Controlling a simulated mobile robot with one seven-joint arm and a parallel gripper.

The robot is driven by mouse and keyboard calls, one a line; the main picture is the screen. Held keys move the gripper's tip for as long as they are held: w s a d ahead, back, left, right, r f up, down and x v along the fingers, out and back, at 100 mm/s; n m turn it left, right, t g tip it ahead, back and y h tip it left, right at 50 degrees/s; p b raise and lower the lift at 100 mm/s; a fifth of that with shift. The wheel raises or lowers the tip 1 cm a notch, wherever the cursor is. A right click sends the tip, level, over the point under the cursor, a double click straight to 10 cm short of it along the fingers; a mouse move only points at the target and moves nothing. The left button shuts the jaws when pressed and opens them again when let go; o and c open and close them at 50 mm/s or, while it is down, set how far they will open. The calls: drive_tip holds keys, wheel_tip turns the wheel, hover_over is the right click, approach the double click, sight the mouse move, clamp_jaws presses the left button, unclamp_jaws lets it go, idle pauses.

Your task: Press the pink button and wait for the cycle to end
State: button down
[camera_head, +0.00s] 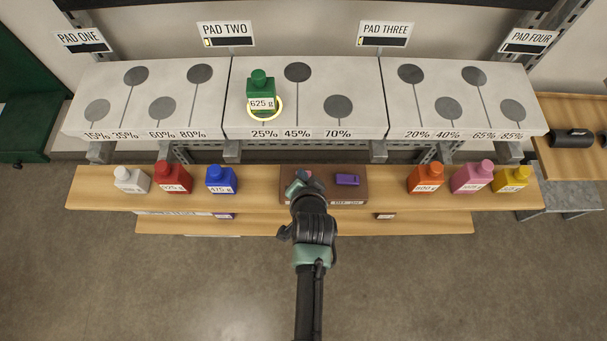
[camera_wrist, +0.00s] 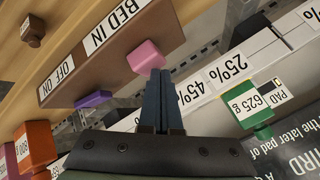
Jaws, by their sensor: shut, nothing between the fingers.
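The pink button (camera_wrist: 146,57) sticks out of a brown control box (camera_wrist: 112,52) labelled "BED IN" and "OFF ON" in the wrist view. My gripper (camera_wrist: 161,76) is shut and empty, with its dark fingertips right at the button's edge. I cannot tell whether they touch it or whether it is pushed in. In the head view my gripper (camera_head: 301,181) is over the left part of the box (camera_head: 325,200) and mostly hides the button. A purple switch (camera_head: 347,180) sits on the box to the right; it also shows in the wrist view (camera_wrist: 93,99).
A green 625 g bottle (camera_head: 260,88) stands in a yellow ring at 25% on pad two (camera_head: 235,110). White, red and blue bottles stand left of the box on the wooden shelf (camera_head: 255,198); orange, pink and yellow ones stand right. Shelf beside the box is clear.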

drive_tip(key=shift+f, duration=0.4)
drive_tip(key=shift+r, duration=0.1)
idle(0.3)
drive_tip(key=shift+r+p, duration=0.8)
drive_tip(key=shift+r, duration=0.15)
wheel_tip(320, 180, up, 5)
drive_tip(key=p, duration=0.5)
drive_tip(key=shift+r, duration=0.1)
idle(3.5)
